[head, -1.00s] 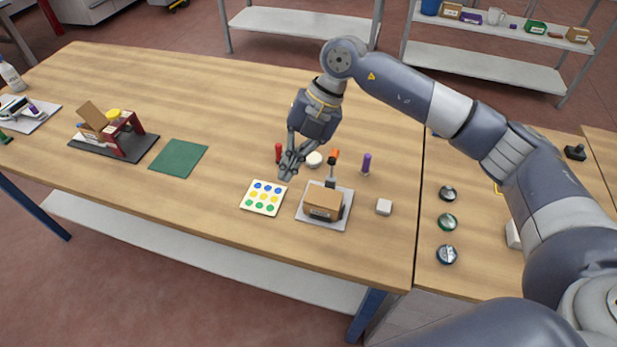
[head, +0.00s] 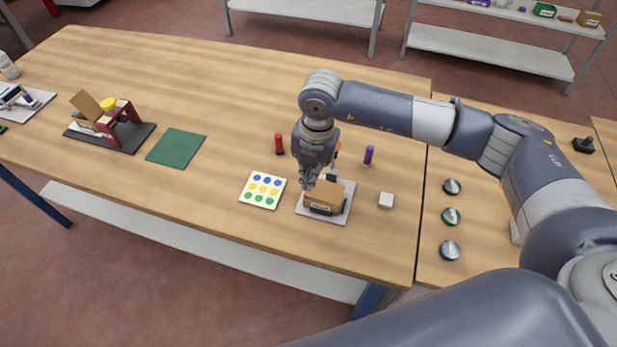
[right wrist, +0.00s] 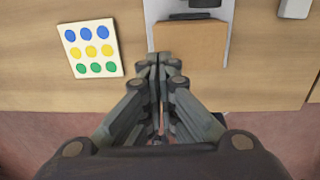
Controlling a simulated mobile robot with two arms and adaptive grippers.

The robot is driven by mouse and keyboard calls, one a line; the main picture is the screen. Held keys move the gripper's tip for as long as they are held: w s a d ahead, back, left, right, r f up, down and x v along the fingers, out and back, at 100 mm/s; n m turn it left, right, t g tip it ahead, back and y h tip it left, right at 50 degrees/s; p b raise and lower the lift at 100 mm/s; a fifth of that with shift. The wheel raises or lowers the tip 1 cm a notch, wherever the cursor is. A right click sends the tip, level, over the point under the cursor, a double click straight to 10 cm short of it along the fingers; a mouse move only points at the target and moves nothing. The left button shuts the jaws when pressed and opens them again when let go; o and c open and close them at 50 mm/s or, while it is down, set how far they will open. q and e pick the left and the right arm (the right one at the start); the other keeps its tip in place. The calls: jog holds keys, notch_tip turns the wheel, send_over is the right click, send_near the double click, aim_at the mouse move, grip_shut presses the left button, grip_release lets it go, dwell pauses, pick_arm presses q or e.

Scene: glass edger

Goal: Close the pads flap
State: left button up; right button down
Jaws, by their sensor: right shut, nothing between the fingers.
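A small tan box-like thing with a label (head: 323,199) sits on a light grey plate (head: 334,215) near the table's front. The label is too small to read, so I cannot tell if this is the pads flap. Its tan face (right wrist: 190,45) fills the upper middle of the right wrist view. My right gripper (head: 309,186) points down at its left side, fingers together and empty. In the wrist view the fingertips (right wrist: 160,58) overlap the tan face's lower left edge; touching or apart is unclear. My left gripper is not in view.
A red marker (head: 279,144) and a purple one (head: 368,156) stand behind. Farther left is a black-based device (head: 110,135) with a raised tan panel. Wood around the green mat (head: 176,148) is clear.

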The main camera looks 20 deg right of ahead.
aim_at(325, 191)
notch_tip(325, 191, down, 2)
jog(key=shift+a+p, duration=0.1)
jog(key=shift+p, duration=0.2)
jog(key=shift+f, duration=0.45)
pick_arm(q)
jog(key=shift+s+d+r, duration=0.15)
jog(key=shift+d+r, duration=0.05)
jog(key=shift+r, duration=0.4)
pick_arm(e)
jog(key=shift+w+a+f+b, duration=0.1)
jog(key=shift+a+f+b, duration=0.1)
jog(key=shift+f+b, duration=0.9)
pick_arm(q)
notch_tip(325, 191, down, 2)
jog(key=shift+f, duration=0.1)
pick_arm(e)
jog(key=shift+s+r, duration=0.15)
jog(key=shift+s, duration=0.05)
jog(key=shift+r, duration=0.1)
